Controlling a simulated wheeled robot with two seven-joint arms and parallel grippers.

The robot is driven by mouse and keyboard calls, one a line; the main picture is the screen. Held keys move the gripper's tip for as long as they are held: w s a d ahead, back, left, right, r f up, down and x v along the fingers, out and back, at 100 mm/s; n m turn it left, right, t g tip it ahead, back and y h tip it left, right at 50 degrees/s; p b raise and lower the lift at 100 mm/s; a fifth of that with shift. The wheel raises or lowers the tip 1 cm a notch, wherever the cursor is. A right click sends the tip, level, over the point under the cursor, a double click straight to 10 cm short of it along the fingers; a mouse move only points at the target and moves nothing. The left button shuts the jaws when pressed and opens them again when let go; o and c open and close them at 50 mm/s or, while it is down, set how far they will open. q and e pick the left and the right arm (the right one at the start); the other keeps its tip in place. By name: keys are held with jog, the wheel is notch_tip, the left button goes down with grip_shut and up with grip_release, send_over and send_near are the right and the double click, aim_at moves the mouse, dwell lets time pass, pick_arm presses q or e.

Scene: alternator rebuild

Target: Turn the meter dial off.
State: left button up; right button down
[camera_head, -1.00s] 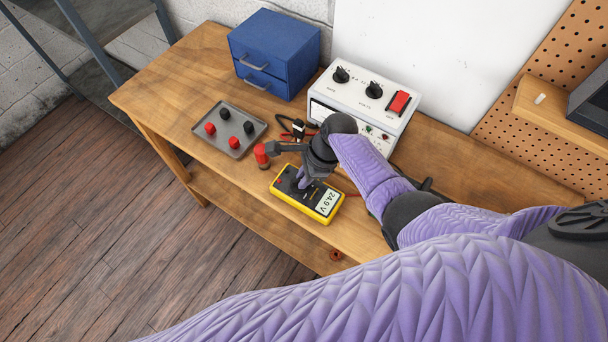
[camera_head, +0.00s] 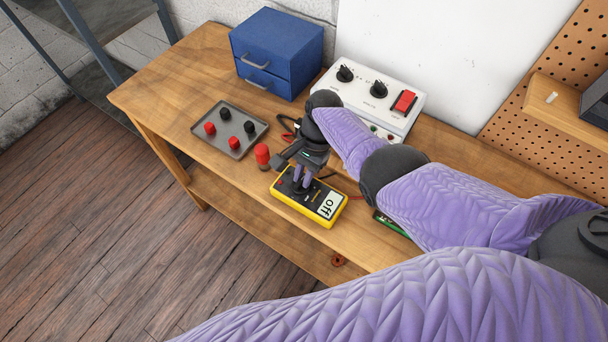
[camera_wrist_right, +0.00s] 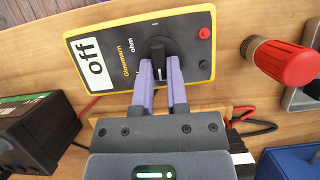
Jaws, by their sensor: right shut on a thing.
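The yellow and black meter (camera_head: 311,200) lies flat on the wooden bench, and its display reads "off". It also shows in the right wrist view (camera_wrist_right: 122,60), with its black dial (camera_wrist_right: 157,50) near the middle. My right gripper (camera_wrist_right: 158,75) comes down onto the meter, its two purple fingers shut on the dial. In the head view the right gripper (camera_head: 299,186) hides most of the dial. My left gripper is not in view.
A red-capped object (camera_head: 262,155) stands close beside the meter. A grey tray (camera_head: 213,147) holds red and black knobs. A white power supply (camera_head: 365,103) and a blue drawer box (camera_head: 277,50) stand behind.

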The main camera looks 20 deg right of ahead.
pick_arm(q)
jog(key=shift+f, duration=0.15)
pick_arm(e)
jog(key=shift+n, duration=0.3)
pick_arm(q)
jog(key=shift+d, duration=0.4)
pick_arm(e)
jog(key=c, duration=0.6)
grip_release()
jog(key=shift+c, duration=0.2)
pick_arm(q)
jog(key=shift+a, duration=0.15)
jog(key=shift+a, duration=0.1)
pick_arm(e)
jog(key=shift+w+r, duration=0.15)
jog(key=shift+r, duration=0.1)
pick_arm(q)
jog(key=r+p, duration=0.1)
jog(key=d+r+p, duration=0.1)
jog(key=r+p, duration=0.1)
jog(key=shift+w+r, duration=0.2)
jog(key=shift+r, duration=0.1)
pick_arm(e)
jog(key=v, duration=0.9)
jog(key=shift+r, duration=0.2)
